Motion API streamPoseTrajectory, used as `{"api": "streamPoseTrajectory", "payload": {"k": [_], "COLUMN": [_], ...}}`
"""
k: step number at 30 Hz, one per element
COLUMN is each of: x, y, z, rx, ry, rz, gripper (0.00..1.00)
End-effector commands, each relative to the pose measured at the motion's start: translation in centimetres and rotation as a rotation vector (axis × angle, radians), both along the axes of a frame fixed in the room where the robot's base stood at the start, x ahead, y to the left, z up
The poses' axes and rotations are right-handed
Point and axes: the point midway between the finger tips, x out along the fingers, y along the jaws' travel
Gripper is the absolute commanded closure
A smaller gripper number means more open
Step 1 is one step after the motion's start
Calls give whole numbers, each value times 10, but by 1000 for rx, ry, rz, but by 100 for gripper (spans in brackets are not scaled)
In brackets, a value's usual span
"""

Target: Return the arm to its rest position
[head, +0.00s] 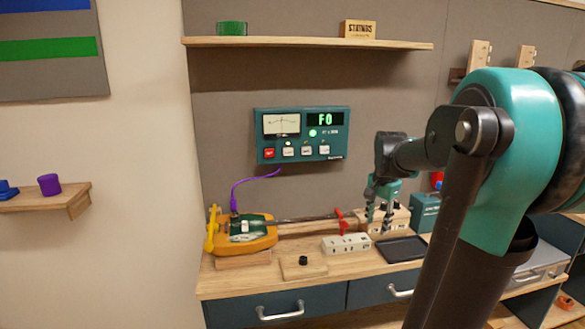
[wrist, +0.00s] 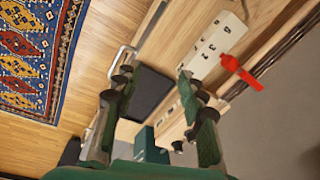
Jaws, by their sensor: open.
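My gripper (head: 379,218) hangs over the right part of the wooden workbench (head: 222,280) in the head view, fingers pointing down. In the wrist view my gripper (wrist: 152,100) has its two dark green fingers spread apart with nothing between them. Beyond the fingers lies a black tray (wrist: 150,90), which also shows in the head view (head: 402,249) to the right of and below the fingertips. My arm fills the right of the head view and hides part of the bench behind it.
A yellow-orange device (head: 256,241) with a purple cable stands at the bench's left. A teal meter panel (head: 302,134) is on the wall, below a shelf (head: 300,42).

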Motion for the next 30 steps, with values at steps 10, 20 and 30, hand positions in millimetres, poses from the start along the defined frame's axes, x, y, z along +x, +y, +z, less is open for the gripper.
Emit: {"api": "streamPoseTrajectory", "payload": {"k": [10,20,30], "x": [-102,-169,-169], "y": [47,64,64], "z": [-115,-173,-173], "rx": [-126,-236,-237], "ry": [-141,-219,-219], "rz": [624,986,992], "gripper": [59,59,59]}}
